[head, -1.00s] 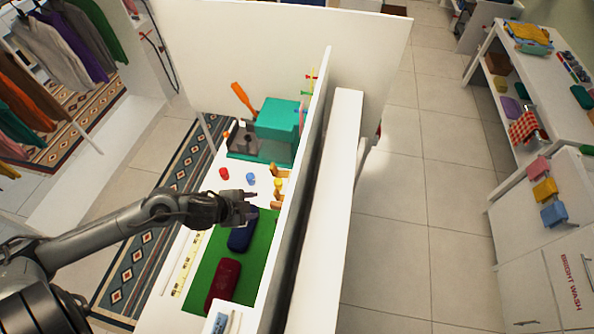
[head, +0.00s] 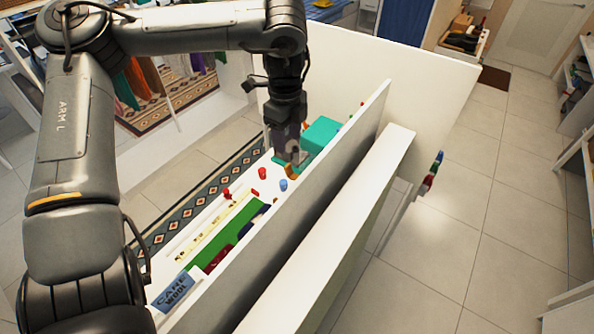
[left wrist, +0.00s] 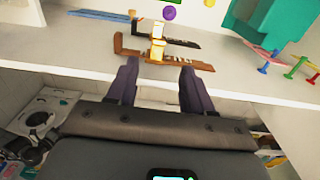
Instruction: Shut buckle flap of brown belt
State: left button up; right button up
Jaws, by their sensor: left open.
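In the left wrist view a brown belt (left wrist: 190,63) lies along the white surface, with a row of pale marks on its right part. A gold buckle (left wrist: 156,55) sits at its middle; whether its flap is up or down is too small to tell. A second, darker strap (left wrist: 185,43) lies just behind it, with a pale and gold piece at its left. My left gripper (left wrist: 157,84) is open and empty, its fingers pointing at the belt from either side of the buckle, apparently just short of it. In the head view my left gripper (head: 291,158) points down beside a small orange-brown piece (head: 292,172).
A teal box (head: 322,133) stands close by the gripper. A tall white panel (head: 345,140) runs along the right side of the bench. Red and blue spools (head: 283,185) and a green mat (head: 223,233) lie nearer. Colored pegs (left wrist: 298,68) are at right in the wrist view.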

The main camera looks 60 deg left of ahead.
aim_at(288, 166)
pick_arm(q)
notch_tip(288, 166, down, 9)
jog(key=shift+s+r+p, duration=0.1)
jog(key=shift+r+p, duration=0.1)
jog(key=shift+p, duration=0.6)
jog(key=shift+f, duration=0.9)
jog(key=shift+c, duration=0.5)
grip_shut()
